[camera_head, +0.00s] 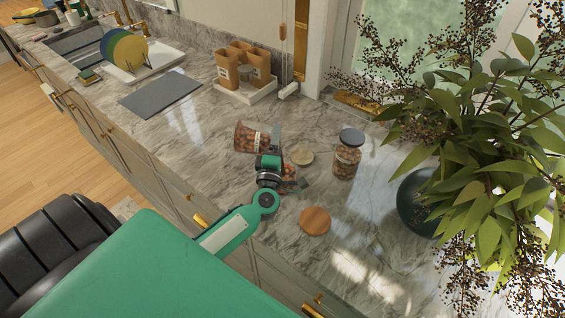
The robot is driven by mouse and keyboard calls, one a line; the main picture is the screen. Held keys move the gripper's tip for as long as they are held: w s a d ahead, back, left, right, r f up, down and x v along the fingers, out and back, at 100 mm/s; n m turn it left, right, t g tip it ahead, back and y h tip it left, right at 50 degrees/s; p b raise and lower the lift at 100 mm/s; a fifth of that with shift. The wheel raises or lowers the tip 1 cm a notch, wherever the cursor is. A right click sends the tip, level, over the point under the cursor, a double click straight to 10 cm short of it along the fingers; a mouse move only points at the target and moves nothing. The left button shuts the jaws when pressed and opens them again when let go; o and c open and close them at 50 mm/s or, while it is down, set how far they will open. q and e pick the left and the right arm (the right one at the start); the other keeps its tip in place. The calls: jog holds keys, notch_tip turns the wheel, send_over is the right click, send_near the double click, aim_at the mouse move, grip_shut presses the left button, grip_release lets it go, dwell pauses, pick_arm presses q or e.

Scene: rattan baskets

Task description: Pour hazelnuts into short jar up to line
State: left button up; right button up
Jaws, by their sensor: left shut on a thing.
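My left gripper (275,150) reaches over the counter and is shut on a glass jar of hazelnuts (246,137). This jar is tipped on its side, with a pale label, and shows left of the gripper. The gripper hides part of it. More hazelnuts (289,169) show just right of the gripper, low down; the gripper mostly hides what holds them, possibly the short jar. I cannot make out a fill line. My right gripper is not in view.
A lidded jar of nuts (347,158) stands upright to the right, beside a small pale disc (302,157). A round wooden lid (315,220) lies nearer. A plant in a dark vase (418,204) stands at right. A grey board (162,94) and a tray of brown containers (247,93) lie farther back.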

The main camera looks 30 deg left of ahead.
pick_arm(q)
jog(key=shift+w+d+r+m+h+p, duration=0.1)
jog(key=shift+d+m+h+p, duration=0.2)
jog(key=shift+m+p, duration=0.65)
dwell(1.2)
jog(key=shift+a, duration=0.1)
